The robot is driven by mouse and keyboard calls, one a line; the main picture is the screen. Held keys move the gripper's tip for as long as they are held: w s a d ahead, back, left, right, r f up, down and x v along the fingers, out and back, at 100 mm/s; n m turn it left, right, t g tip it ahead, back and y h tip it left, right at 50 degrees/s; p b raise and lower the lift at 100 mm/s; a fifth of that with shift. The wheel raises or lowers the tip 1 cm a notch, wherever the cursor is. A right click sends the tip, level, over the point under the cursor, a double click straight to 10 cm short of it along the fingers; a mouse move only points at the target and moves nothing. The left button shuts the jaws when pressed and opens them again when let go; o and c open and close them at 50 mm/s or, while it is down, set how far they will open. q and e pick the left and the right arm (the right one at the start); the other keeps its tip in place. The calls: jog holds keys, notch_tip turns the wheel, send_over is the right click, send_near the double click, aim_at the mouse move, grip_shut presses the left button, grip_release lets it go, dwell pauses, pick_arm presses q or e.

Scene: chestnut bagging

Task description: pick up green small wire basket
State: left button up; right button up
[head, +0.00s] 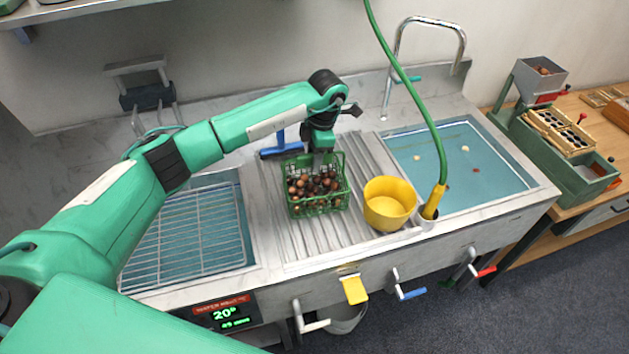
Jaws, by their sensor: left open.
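The green small wire basket (319,206) stands upright on the ribbed drainboard between the two sinks. It holds many brown chestnuts (314,187). My left gripper (322,160) points down over the basket's back side, close to its rear rim. It is open. Its fingertips are partly hidden by the basket's wires, and I cannot tell whether they touch the rim. My right gripper is not in view.
A yellow bowl (388,207) stands just right of the basket. A blue T-shaped tool (281,147) lies behind it. A green hose with a yellow nozzle (433,202) hangs at right. Water-filled sinks lie on both sides, the left one under a wire rack (190,235).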

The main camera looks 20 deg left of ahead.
pick_arm(q)
grip_shut()
jog(key=shift+r, duration=0.1)
dwell(1.2)
